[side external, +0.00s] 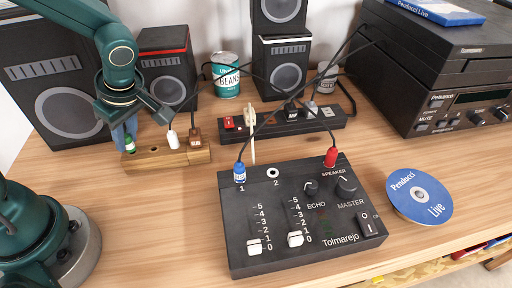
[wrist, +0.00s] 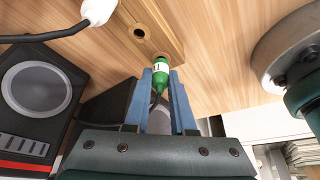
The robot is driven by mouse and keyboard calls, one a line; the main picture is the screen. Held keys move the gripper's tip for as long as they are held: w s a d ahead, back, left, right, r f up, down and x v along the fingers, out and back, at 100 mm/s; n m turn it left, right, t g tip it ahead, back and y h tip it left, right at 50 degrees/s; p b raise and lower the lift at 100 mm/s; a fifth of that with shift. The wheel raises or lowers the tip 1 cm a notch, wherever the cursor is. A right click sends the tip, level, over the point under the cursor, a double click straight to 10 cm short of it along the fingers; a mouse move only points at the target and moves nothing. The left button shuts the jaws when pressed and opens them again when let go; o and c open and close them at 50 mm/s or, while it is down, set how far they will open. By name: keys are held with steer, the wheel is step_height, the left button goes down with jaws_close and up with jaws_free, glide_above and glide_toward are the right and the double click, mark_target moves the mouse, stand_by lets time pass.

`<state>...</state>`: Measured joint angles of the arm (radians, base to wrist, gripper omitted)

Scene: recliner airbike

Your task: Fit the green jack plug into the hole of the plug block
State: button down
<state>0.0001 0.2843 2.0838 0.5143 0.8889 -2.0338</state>
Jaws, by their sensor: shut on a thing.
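The green jack plug (side external: 129,144) has a white band and stands roughly upright at the left end of the wooden plug block (side external: 154,163). My gripper (side external: 127,140) is shut on it. In the wrist view the plug (wrist: 154,88) sits between the blue fingers (wrist: 164,92), its front end against the block (wrist: 135,10). The plug's tip is hidden, so I cannot tell how deep it sits. One open hole shows in the block beside it. A white plug (side external: 173,140) and a brown plug (side external: 195,137) stand at the block's right end.
Behind the block stand black speakers (side external: 165,72) and a bean can (side external: 226,75). A power strip (side external: 270,128) with cables lies to the right. A black mixer (side external: 300,215) with blue and red plugs is in front. Bare table lies left of the mixer.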

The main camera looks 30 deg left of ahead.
mark_target(126, 137)
steer(key=shift+f, duration=0.35)
steer(key=c, duration=0.7)
jaws_free()
steer(key=shift+r, duration=0.1)
steer(key=shift+v, duration=2.45)
